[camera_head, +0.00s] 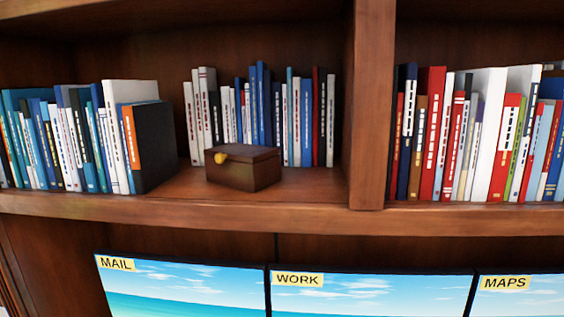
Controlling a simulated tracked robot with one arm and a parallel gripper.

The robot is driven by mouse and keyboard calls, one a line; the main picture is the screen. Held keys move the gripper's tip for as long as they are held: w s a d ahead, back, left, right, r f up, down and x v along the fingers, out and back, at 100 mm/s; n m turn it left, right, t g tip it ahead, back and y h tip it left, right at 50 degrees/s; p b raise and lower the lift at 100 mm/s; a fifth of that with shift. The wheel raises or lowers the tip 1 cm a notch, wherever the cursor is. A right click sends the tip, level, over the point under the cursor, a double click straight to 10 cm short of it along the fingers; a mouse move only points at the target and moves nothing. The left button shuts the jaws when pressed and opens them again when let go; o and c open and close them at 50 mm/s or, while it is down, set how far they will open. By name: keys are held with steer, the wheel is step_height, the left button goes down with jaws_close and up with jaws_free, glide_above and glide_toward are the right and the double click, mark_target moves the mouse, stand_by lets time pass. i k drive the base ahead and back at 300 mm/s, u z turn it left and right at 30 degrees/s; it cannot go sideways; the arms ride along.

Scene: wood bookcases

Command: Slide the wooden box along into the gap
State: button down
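The wooden box (243,170) is small and dark brown with a lid and a yellow clasp at its front left. It sits upright on the shelf board (310,187), in front of a row of books (262,110). A gap in the books shows to the left of the box, between a black book (153,148) and the pale books (206,100) at the row's left end. Bare shelf also lies to the right of the box, up to the upright divider. My gripper is not in view.
A vertical wooden divider (370,110) stands right of the box. More books (462,130) fill the right bay and others (60,140) the left end. Below the shelf edge (180,210) are screens labelled MAIL (185,290), WORK (370,296) and MAPS (520,298).

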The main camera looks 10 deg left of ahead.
mark_target(253, 178)
steer(key=u, duration=0.5)
steer(key=i, duration=1.05)
